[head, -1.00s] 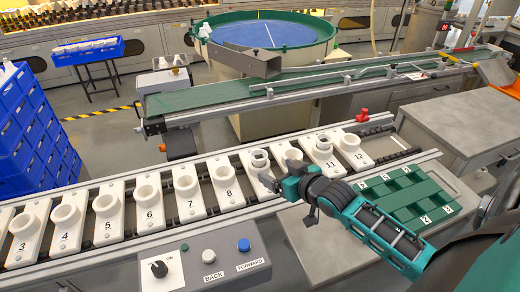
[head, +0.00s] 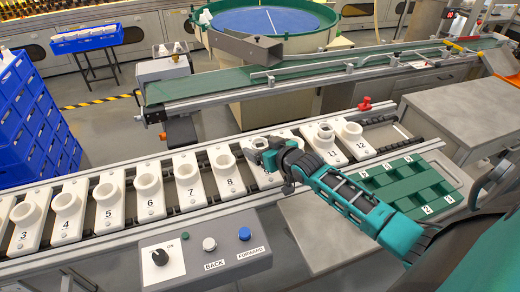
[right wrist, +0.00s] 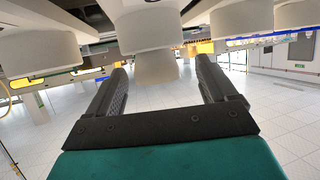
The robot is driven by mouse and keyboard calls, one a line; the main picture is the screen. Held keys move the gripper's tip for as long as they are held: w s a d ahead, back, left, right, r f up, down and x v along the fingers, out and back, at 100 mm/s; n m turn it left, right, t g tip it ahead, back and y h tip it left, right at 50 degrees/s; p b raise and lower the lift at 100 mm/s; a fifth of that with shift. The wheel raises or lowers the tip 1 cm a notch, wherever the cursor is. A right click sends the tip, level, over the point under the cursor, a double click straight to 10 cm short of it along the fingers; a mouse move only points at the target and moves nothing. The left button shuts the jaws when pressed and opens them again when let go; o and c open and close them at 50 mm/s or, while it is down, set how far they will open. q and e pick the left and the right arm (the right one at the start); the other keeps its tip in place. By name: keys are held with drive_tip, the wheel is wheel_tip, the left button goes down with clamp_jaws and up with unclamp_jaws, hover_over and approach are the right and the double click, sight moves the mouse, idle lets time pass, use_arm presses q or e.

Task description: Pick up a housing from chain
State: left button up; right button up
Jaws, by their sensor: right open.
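White cup-shaped housings stand in a row on numbered white plates along the chain (head: 385,131). Clear ones in the head view include the housing on plate 8 (head: 223,160), the housing on plate 7 (head: 185,171) and one near plate 12 (head: 351,129). My right gripper (head: 254,156) is open and empty at the plates just right of plate 8, partly covering the housings there. My left gripper is not in view.
A control box with a black knob, white and blue buttons (head: 205,254) stands in front of the chain. A green tray with numbered slots (head: 412,188) lies right of it, under my right arm. Behind run a green conveyor (head: 300,78) and a round blue-topped bowl (head: 265,24).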

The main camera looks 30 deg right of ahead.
sight(258, 144)
drive_tip(key=shift+b+x, duration=0.3)
drive_tip(key=shift+x, duration=1.65)
drive_tip(key=shift+d+r, duration=0.15)
drive_tip(key=shift+d, duration=0.05)
drive_tip(key=c, duration=1.1)
